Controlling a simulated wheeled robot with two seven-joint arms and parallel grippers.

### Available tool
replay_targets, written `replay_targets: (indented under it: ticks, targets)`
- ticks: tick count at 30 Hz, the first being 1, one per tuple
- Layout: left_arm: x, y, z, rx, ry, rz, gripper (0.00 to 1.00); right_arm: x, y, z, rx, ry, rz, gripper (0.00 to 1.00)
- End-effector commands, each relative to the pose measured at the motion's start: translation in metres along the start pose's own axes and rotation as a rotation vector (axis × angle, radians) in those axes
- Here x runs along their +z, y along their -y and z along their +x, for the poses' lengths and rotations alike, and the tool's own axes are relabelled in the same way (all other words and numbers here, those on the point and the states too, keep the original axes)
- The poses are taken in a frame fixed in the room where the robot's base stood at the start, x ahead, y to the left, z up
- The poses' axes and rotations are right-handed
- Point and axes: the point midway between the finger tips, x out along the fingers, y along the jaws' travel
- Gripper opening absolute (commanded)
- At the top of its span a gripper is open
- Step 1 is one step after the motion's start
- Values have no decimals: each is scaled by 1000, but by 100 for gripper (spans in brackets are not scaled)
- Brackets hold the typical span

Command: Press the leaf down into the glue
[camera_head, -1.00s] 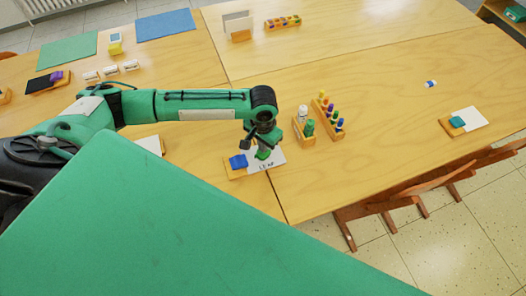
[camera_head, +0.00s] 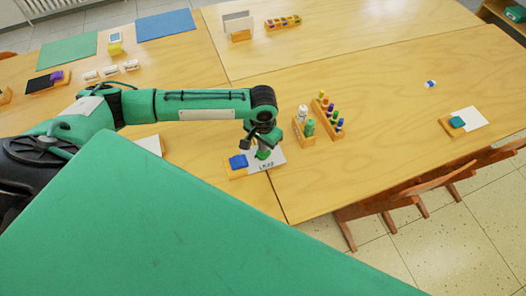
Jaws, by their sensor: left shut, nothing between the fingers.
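The green leaf (camera_head: 263,155) lies on a white card (camera_head: 274,165) with printed letters, on the wooden table. My left gripper (camera_head: 261,150) points down right over the leaf, with its fingers shut and nothing between them. The fingertips seem to touch the leaf, but they hide part of it and any glue under it. My right gripper is out of view.
A wooden tray with a blue block (camera_head: 238,161) stands just left of the card. A holder with a white bottle and a green one (camera_head: 309,128) and a rack of colored pegs (camera_head: 337,125) stand to the right. The table farther right is mostly clear.

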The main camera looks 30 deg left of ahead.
Motion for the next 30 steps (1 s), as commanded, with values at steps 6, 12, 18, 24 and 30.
replay_targets:
  ticks: [6, 12, 18, 24, 30]
  targets:
    - [0, 0, 0, 0, 0, 0, 0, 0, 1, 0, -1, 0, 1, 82]
    - [0, 0, 0, 0, 0, 0, 0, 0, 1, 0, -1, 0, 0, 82]
    - [0, 0, 3, 0, 0, 0, 0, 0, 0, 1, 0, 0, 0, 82]
    - [0, 0, 6, 0, 0, 0, 0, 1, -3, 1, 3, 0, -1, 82]
    - [0, 0, 9, 0, 0, 0, 0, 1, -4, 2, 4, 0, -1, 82]
